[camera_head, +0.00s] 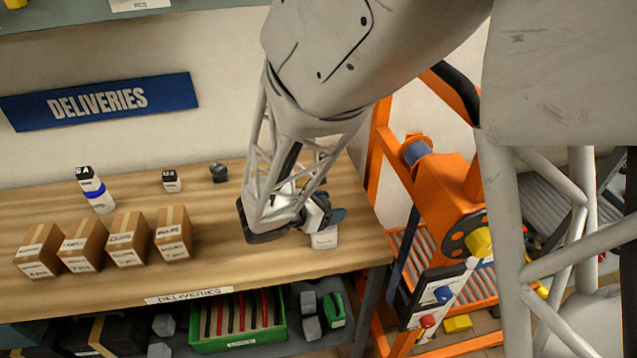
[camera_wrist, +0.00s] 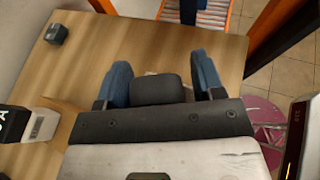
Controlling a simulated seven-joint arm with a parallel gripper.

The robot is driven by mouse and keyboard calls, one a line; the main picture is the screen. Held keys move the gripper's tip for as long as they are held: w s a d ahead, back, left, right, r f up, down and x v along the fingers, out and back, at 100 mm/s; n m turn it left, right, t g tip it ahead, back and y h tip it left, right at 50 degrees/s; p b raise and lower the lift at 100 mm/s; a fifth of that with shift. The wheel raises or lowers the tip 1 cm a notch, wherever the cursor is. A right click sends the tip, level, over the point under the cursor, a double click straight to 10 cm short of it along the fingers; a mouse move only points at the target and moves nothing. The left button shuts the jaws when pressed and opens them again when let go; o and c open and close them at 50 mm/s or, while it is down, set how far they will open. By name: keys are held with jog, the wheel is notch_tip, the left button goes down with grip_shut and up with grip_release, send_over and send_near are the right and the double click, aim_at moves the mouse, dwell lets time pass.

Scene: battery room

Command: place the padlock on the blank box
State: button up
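A small dark grey block (camera_head: 218,172) stands at the back of the table.
A white bottle (camera_head: 95,190) and a small black-topped container (camera_head: 172,181) stand behind the boxes on the wooden table (camera_head: 250,265). An orange machine (camera_head: 445,190) is beyond the table's right edge. A green crate (camera_head: 240,322) sits on the shelf below. The table's middle is clear.

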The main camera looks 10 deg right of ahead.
jog(key=shift+o, duration=0.3)
jog(key=shift+a+r, duration=0.1)
jog(key=shift+r, duration=0.05)
jog(key=v, duration=1.2)
dwell(0.4)
dwell(0.5)
jog(key=s+d+r+m+g+y, duration=0.1)
jog(key=s+d+r+m+y, duration=0.5)
jog(key=m, duration=0.5)
jog(key=s+d+r+m+g+y, duration=0.1)
jog(key=s+d+r+m+y, duration=0.5)
jog(key=s+m, duration=0.4)
jog(key=shift+d+r+m+g, duration=0.3)
jog(key=shift+d+r+m, duration=0.2)
jog(key=shift+d+m, duration=0.5)
jog(key=shift+d, duration=0.15)
